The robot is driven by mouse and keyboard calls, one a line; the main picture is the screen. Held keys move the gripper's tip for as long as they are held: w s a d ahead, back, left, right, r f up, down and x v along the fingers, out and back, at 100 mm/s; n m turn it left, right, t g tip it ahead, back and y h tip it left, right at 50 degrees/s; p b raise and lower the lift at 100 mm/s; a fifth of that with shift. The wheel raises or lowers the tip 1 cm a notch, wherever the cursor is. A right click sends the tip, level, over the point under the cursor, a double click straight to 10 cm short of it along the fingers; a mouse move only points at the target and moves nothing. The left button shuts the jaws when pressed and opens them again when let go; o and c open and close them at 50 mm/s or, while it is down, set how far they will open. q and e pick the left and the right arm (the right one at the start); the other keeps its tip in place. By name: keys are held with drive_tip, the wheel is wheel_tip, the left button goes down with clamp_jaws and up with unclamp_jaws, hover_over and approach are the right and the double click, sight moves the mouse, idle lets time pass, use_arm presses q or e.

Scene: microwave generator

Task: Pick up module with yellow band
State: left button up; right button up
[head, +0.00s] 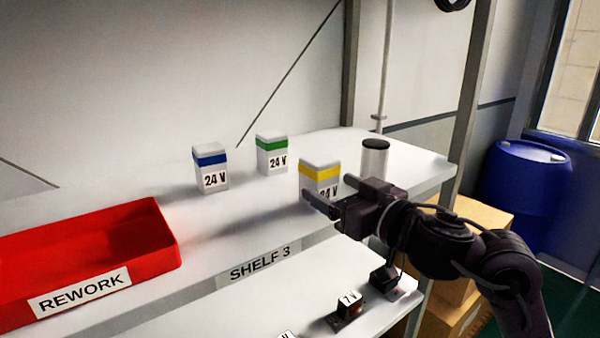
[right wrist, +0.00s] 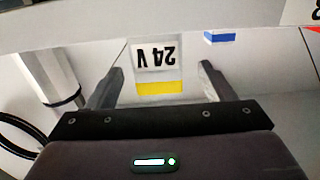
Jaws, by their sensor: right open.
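The module with the yellow band (head: 320,170) is a white box marked 24 V, standing upright on the upper shelf. My right gripper (head: 326,192) is open in front of it and hides part of its lower front. In the right wrist view, the module (right wrist: 158,62) appears upside down between the two open fingers (right wrist: 161,68), with a gap on each side. Whether the fingertips reach past its front face cannot be told. My left gripper is in neither view.
Modules with a blue band (head: 210,170) and a green band (head: 272,155) stand left of it. A dark-capped cylinder (head: 374,160) stands close on the right. A red REWORK tray (head: 165,250) is at left. A lower shelf (head: 290,295) carries small parts.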

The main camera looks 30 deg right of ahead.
sight(329, 181)
drive_tip(key=shift+w+a+r, duration=0.1)
drive_tip(key=shift+w+r, duration=0.15)
drive_tip(key=shift+w, duration=0.4)
drive_tip(key=shift+w+r, duration=0.1)
drive_tip(key=shift+w, duration=0.35)
drive_tip(key=w+p, duration=0.1)
drive_tip(key=w, duration=0.2)
drive_tip(key=shift+w, duration=0.9)
drive_tip(key=shift+c, duration=0.7)
drive_tip(key=c, duration=0.5)
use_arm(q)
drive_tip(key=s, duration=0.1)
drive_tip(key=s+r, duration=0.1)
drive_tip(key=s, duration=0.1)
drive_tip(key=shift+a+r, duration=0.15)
use_arm(e)
drive_tip(key=c, duration=0.6)
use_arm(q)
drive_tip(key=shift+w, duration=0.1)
use_arm(e)
drive_tip(key=shift+o, duration=0.2)
